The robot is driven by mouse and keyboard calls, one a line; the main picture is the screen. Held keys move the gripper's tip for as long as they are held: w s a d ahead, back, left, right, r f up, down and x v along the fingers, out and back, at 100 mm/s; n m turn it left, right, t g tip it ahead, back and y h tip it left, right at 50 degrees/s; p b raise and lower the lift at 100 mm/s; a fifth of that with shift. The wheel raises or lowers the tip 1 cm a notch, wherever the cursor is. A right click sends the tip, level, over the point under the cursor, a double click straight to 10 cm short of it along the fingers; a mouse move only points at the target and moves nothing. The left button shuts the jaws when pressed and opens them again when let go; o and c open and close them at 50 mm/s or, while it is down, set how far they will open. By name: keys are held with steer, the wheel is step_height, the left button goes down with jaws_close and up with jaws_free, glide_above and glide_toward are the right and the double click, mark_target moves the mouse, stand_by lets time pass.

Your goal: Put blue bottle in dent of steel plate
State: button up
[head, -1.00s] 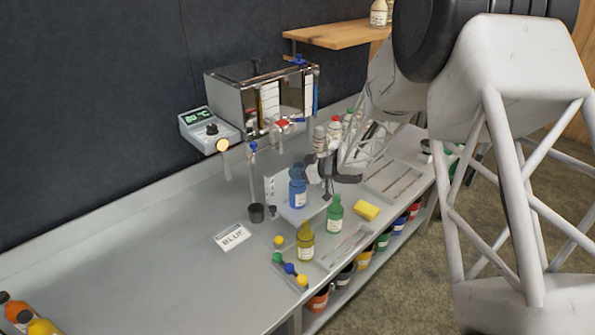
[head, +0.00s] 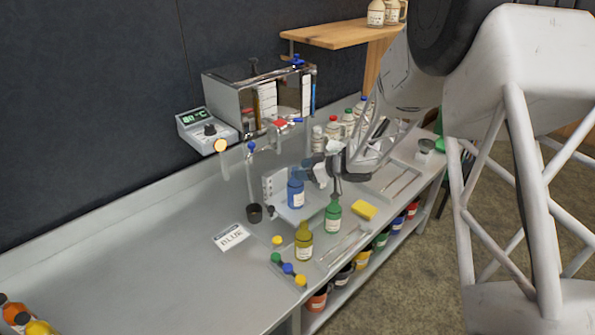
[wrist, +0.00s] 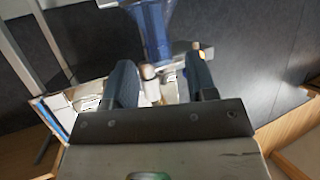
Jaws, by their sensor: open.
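The blue bottle (head: 295,195) stands upright in the head view on the flat steel plate (head: 310,209), close to its upright back with holes. Its base hides the plate beneath it, so I cannot tell whether it sits in the dent. My gripper (head: 311,168) is open and empty, just right of and above the bottle, apart from it. In the wrist view my two fingers (wrist: 160,85) are spread, and a blue object (wrist: 152,30) shows beyond them; I cannot tell which thing it is.
A green bottle (head: 333,216) and a yellow-green bottle (head: 304,242) stand in front of the plate. A BLUE card (head: 231,236) and a black cup (head: 254,213) lie left. The steel evaporator (head: 240,105) is behind. The left bench is mostly clear.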

steer(key=v, duration=0.8)
steer(key=shift+d, duration=0.3)
steer(key=shift+s+r, duration=0.1)
steer(key=shift+r, duration=0.05)
steer(key=s+d+r+m+t+h, duration=0.2)
steer(key=d+r+m+t+h, duration=0.35)
steer(key=r, duration=0.55)
steer(key=s+d+r+m+h, duration=0.3)
steer(key=s+d+r+h, duration=0.3)
steer(key=s+h, duration=0.15)
steer(key=s+m+g, duration=0.5)
steer(key=s+g, duration=0.3)
steer(key=s, duration=2.6)
steer(key=shift+s+a+f+y, duration=0.15)
steer(key=shift+s+a+y, duration=0.2)
steer(key=shift+a, duration=0.1)
